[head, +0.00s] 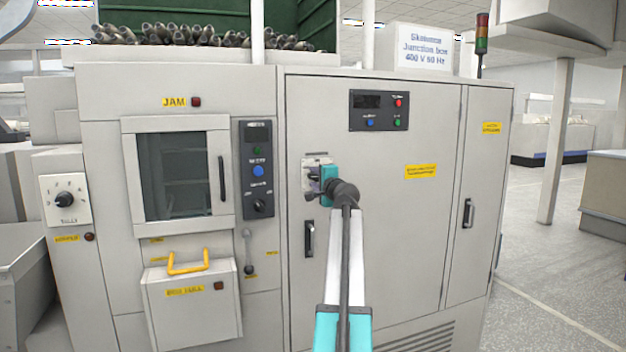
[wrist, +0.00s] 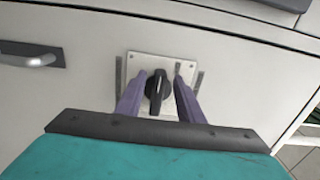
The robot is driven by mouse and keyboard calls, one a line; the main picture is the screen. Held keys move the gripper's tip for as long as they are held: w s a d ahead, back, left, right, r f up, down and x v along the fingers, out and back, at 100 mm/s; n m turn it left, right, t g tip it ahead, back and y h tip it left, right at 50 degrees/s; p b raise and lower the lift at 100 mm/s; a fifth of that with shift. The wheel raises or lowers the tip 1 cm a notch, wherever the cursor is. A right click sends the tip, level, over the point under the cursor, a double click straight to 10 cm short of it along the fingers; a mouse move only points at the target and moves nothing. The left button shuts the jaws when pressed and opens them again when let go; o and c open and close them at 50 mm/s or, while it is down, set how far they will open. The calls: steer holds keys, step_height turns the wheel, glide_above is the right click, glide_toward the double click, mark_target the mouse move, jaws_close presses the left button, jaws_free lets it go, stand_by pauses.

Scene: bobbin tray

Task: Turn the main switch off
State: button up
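The main switch is a black rotary knob (wrist: 158,90) on a pale metal plate (wrist: 134,66) in the wrist view. The knob's handle points nearly straight up and down there, with a slight tilt. My gripper (wrist: 160,78) has its two purple fingers on either side of the knob, with narrow gaps visible, so it looks open around it. In the head view my gripper (head: 314,180) is at the cabinet door, in front of the switch plate (head: 316,160). It hides most of the knob there; whether the fingers touch the plate is unclear.
The plate sits on a grey cabinet door (head: 390,225) with a door handle (head: 309,239) below. A button panel (head: 378,110) is above right. To the left are a panel with a knob (head: 257,170) and a windowed hatch (head: 178,170). Open floor (head: 545,300) is at right.

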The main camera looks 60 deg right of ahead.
steer(key=b+v, duration=0.1)
steer(key=v, duration=1.2)
stand_by(0.6)
